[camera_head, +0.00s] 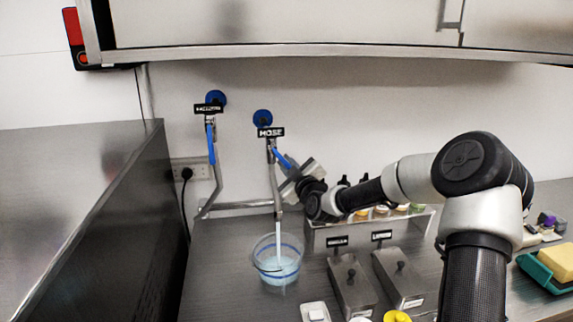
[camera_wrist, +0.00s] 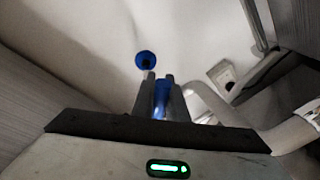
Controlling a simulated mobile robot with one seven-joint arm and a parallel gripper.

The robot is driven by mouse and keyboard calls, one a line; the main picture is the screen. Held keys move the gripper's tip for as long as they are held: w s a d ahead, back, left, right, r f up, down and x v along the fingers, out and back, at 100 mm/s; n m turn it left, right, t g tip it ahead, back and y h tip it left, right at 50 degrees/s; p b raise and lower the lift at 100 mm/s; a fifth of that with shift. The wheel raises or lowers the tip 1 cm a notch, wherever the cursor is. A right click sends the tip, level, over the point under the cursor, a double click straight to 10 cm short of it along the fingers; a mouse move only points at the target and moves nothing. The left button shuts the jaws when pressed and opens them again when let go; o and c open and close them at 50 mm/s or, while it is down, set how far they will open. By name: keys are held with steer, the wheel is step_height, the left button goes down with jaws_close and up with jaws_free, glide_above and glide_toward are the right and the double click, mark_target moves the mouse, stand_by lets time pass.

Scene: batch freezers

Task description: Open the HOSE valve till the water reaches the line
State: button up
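The HOSE label (camera_head: 271,132) hangs under a blue round wall fitting (camera_head: 263,117). The HOSE valve's blue handle (camera_head: 280,157) slants down to the right. My gripper (camera_head: 288,166) is at this handle; in the wrist view the blue handle (camera_wrist: 161,99) sits between the two fingers of my gripper (camera_wrist: 162,98), which close on it. A pale stream of water (camera_head: 278,238) runs from the pipe (camera_head: 276,195) into a clear bucket (camera_head: 259,258) on the counter. The bucket holds light blue water (camera_head: 278,266); blue bands ring it, and the exact level against the line is hard to tell.
Another valve with a blue handle (camera_head: 211,145) hangs at the left. Lidded metal containers (camera_head: 352,284) stand right of the bucket. A tall steel machine side (camera_head: 130,215) bounds the left. A cabinet (camera_head: 300,25) overhangs the wall. A green tray with a yellow sponge (camera_head: 555,262) lies far right.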

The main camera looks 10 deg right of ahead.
jaws_close()
steer(key=shift+b, duration=0.8)
steer(key=shift+d+n+b, duration=0.15)
steer(key=shift+n+b, duration=0.25)
steer(key=shift+b, duration=0.15)
step_height(320, 180, up, 6)
steer(key=d+n+g+h+b, duration=0.1)
steer(key=d+n+b, duration=0.1)
steer(key=n+b, duration=0.6)
steer(key=shift+d+f+b, duration=0.2)
steer(key=shift+d+b, duration=0.15)
steer(key=shift+b, duration=0.4)
steer(key=shift+r, duration=0.1)
